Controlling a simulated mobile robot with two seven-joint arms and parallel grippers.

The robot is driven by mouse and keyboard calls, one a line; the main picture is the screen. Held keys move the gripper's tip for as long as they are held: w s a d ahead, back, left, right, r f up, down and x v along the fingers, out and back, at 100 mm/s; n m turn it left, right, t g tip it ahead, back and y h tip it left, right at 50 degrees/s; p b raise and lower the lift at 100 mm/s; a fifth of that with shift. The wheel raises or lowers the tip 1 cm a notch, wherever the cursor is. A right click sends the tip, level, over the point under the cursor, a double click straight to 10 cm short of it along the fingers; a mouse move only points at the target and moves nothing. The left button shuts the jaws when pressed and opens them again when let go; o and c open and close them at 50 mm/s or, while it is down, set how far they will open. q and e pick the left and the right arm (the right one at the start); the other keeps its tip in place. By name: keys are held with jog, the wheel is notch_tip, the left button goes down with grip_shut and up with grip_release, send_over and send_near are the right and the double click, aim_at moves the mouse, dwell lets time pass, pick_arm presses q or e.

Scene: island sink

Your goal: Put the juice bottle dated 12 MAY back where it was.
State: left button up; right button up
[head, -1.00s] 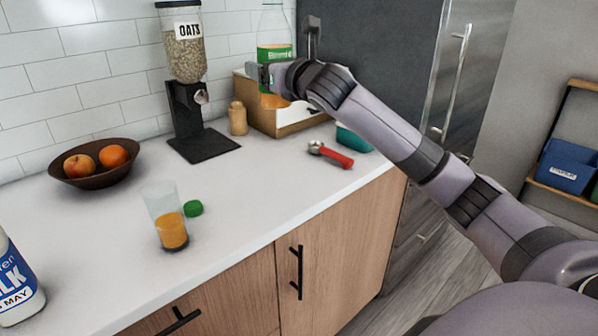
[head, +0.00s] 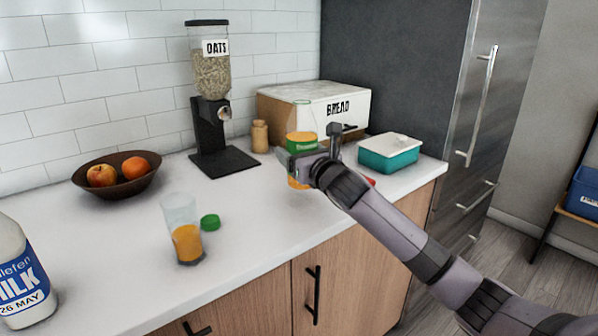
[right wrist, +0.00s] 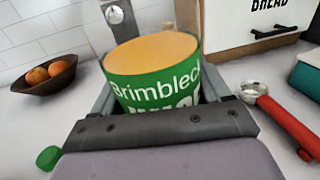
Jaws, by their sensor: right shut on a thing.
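My right gripper (head: 299,160) is shut on the juice bottle (head: 302,142), which has a clear upper part, a green label and orange juice. It holds the bottle in front of the bread bin; I cannot tell whether the base touches the counter. In the right wrist view the bottle (right wrist: 155,80) stands between the fingers (right wrist: 160,95), its label partly reading "Brimblec". No date shows on it. A green cap (head: 210,222) lies on the counter beside a glass (head: 182,228) partly filled with orange juice. My left gripper is not in view.
Behind the bottle are a bread bin (head: 355,108), a small wooden jar (head: 260,137) and an oats dispenser (head: 210,75). A teal tub (head: 390,155) and a red-handled scoop (right wrist: 285,125) are to its right. A fruit bowl (head: 115,180) and milk bottle (head: 20,275) stand left.

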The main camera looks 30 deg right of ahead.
jog(key=shift+f+b, duration=0.3)
jog(key=shift+f, duration=1.75)
jog(key=shift+f, duration=0.2)
jog(key=o, duration=1)
jog(key=shift+r, duration=0.25)
jog(key=shift+s+f, duration=0.1)
jog(key=shift+s, duration=0.15)
jog(key=s, duration=0.3)
jog(key=s+a, duration=0.1)
jog(key=s, duration=0.7)
jog(key=shift+s+a, duration=0.25)
